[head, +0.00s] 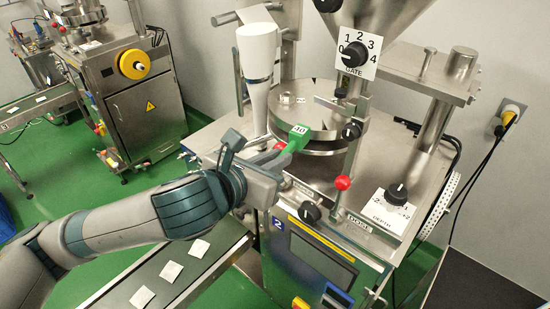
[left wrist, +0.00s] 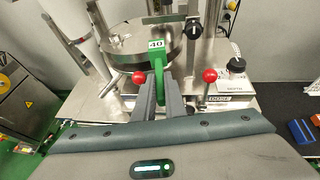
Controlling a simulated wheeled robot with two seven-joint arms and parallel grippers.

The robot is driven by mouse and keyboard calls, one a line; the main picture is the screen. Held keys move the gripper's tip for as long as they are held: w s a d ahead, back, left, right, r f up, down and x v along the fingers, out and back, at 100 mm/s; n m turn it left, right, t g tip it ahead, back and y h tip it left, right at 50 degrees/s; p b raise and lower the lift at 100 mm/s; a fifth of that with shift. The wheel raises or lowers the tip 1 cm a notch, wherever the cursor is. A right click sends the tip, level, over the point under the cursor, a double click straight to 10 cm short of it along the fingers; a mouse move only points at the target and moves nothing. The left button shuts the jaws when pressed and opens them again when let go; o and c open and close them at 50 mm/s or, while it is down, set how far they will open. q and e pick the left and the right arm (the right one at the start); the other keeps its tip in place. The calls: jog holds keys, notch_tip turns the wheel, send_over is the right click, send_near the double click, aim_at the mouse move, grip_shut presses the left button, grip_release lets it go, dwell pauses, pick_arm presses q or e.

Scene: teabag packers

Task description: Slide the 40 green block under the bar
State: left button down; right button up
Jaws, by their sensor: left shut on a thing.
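The green block (head: 293,146) with a white "40" label is in the jaws of my left gripper (head: 274,160). It is at the near edge of the round steel pan (head: 317,145) on the machine. In the left wrist view the block (left wrist: 158,64) stands up between the two grey fingertips (left wrist: 160,85), its label facing up. A steel bar (head: 340,107) crosses above the right part of the pan. The block appears to the left of this bar, not under it. Whether the block touches the pan is unclear. My right gripper is not in view.
Red ball knobs flank the fingers in the left wrist view, one left (left wrist: 139,78) and one right (left wrist: 210,75). A white cone-shaped tube (head: 257,70) stands left of the pan. A steel post (head: 352,150) stands at its right. A GATE dial (head: 354,54) is above.

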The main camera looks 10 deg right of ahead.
aim_at(296, 147)
pick_arm(q)
jog(key=shift+d, duration=0.1)
jog(key=shift+b+x, duration=2)
jog(key=shift+x, duration=1.65)
jog(key=shift+w+d+r, duration=0.2)
jog(key=shift+w+d, duration=0.15)
jog(key=shift+w, duration=0.1)
jog(key=shift+w+d+f, duration=0.15)
jog(key=shift+w+d, duration=1.9)
jog(key=shift+w, duration=0.1)
jog(key=c, duration=1.7)
grip_release()
jog(key=shift+c, duration=0.2)
